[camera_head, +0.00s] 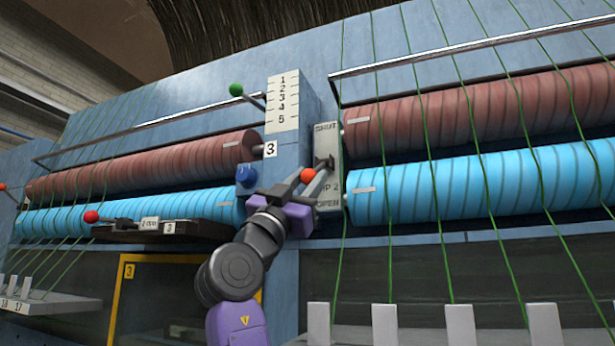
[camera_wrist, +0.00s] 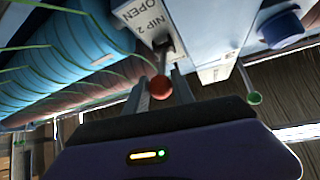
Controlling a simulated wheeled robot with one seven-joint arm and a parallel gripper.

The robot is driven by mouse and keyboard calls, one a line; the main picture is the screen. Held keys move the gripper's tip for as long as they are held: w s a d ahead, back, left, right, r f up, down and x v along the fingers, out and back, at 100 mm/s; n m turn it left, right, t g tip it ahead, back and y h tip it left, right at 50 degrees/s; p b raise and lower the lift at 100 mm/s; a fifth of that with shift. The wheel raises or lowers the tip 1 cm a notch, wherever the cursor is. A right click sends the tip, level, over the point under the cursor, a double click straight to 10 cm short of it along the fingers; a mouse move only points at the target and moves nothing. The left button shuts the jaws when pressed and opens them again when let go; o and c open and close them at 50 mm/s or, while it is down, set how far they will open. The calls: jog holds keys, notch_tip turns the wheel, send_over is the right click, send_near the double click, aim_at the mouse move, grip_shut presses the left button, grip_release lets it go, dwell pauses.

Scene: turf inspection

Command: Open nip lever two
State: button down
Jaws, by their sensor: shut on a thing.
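The nip two lever has a red ball knob (camera_head: 307,175) on a short metal shaft. It comes out of a slot in a grey plate (camera_head: 328,150) marked SHUT at the top and NIP 2 and OPEN lower down. The red knob also shows in the wrist view (camera_wrist: 160,88), between the two fingers. My gripper (camera_head: 310,188) is at the lever and shut on it. In the wrist view my gripper (camera_wrist: 161,85) has one finger on each side of the lever near the knob. The exact contact is partly hidden.
A green-knobbed lever (camera_head: 236,90) and a blue knob (camera_head: 246,174) are close on the left. Another red-knobbed lever (camera_head: 91,216) lies further left. Red rollers (camera_head: 480,105) and blue rollers (camera_head: 480,185) flank the post, with green yarns running across them.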

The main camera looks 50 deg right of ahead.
jog(key=c, duration=1.1)
grip_release()
jog(key=shift+d+f, duration=0.15)
jog(key=shift+d, duration=0.3)
jog(key=shift+o, duration=0.2)
jog(key=shift+a, duration=0.3)
jog(key=b+v, duration=0.1)
jog(key=v, duration=0.6)
jog(key=shift+a, duration=0.2)
jog(key=shift+f, duration=0.1)
